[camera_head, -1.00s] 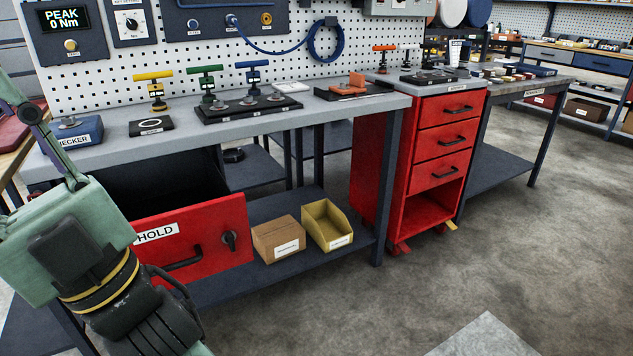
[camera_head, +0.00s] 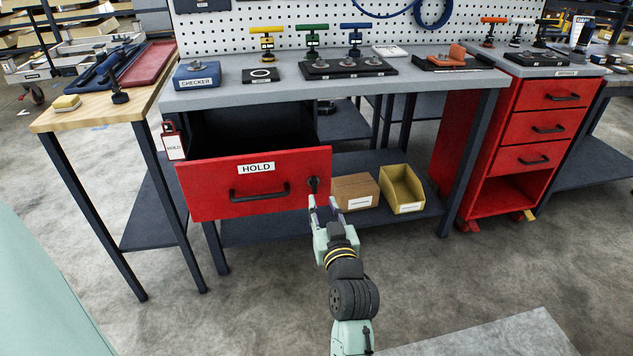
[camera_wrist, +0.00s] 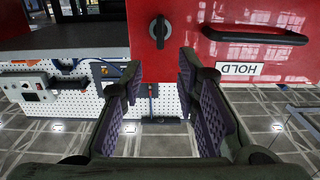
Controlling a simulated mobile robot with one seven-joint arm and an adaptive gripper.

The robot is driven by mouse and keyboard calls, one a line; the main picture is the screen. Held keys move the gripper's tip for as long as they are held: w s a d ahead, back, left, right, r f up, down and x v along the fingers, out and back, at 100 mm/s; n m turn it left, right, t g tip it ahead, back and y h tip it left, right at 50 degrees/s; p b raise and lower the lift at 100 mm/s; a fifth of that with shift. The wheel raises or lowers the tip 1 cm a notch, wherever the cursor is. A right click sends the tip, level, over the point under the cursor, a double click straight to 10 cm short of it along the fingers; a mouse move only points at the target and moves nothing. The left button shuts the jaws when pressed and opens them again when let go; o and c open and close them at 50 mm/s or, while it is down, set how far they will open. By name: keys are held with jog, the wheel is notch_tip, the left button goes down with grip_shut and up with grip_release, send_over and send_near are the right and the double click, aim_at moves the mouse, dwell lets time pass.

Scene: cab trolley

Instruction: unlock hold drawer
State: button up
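The red HOLD drawer (camera_head: 215,195) is pulled out from under the grey bench, with its dark inside showing. It has a black bar handle (camera_head: 259,193) and a white HOLD label. A black turn knob (camera_head: 313,185) sits near the right end of its front, with its grip roughly upright in the wrist view (camera_wrist: 159,31). My gripper (camera_head: 325,201) is in front of the drawer's right end, just below the knob. In the wrist view my gripper (camera_wrist: 158,75) has its fingers spread and empty, and the knob shows beyond the fingertips, apart from them.
A red HOLD tag (camera_head: 174,141) hangs left of the drawer. A cardboard box (camera_head: 356,188) and a yellow bin (camera_head: 402,187) stand on the lower shelf, right of my gripper. A wooden table (camera_head: 115,105) is at left and a red trolley (camera_head: 513,130) at right. The floor in front is open.

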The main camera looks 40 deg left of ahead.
aim_at(316, 182)
jog(key=p+x, duration=0.1)
jog(key=x, duration=0.8)
jog(key=shift+w+a+r+p, duration=0.1)
jog(key=shift+p, duration=0.25)
grip_shut()
